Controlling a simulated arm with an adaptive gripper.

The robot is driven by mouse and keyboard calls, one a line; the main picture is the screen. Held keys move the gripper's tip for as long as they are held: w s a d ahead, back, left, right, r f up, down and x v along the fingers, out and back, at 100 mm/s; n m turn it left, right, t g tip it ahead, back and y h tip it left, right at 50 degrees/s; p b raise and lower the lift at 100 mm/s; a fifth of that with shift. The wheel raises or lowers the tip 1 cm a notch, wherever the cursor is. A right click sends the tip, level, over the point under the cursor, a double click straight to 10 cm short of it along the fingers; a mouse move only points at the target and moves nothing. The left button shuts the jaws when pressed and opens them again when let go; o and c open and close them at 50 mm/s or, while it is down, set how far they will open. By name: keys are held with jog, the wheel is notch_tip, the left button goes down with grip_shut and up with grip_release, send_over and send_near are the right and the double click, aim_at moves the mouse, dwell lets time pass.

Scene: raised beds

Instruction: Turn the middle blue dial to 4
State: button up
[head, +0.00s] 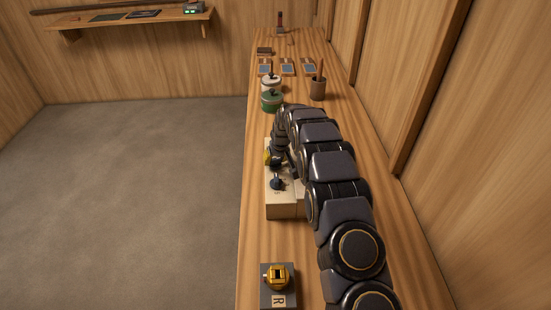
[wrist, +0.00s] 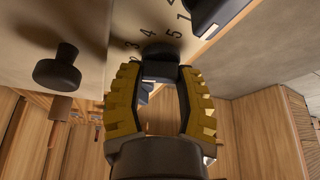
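A pale control box (head: 282,207) stands on the bench, with dark blue dials on it. The nearest blue dial (head: 277,183) shows in front of my gripper (head: 273,157), whose yellow fingers cover the box's farther part. In the wrist view, my gripper's yellow fingers (wrist: 161,73) stand on either side of a dark dial (wrist: 160,57), which looks like the middle one. Their tips seem to press on its sides. Numbers 3, 4 and 5 arc around this dial; its pointer is hidden.
A round black knob (wrist: 57,65) stands left of my fingers. A yellow device on a grey base (head: 278,278) marked R sits at the bench's near end. A green pot (head: 271,101), a white pot (head: 270,84) and a brown cup (head: 318,89) stand beyond. A wooden wall runs along the right.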

dwell(0.4)
jog(key=m+h, duration=0.2)
jog(key=m, duration=0.4)
jog(key=shift+w, duration=0.1)
jog(key=m+h, duration=0.1)
jog(key=m, duration=0.2)
jog(key=m+h, duration=0.1)
jog(key=m, duration=0.2)
jog(key=shift+g, duration=0.4)
dwell(0.3)
jog(key=o, duration=1.1)
jog(key=shift+r, duration=0.15)
jog(key=v, duration=1.1)
jog(key=shift+a+r, duration=0.3)
jog(key=shift+a, duration=0.05)
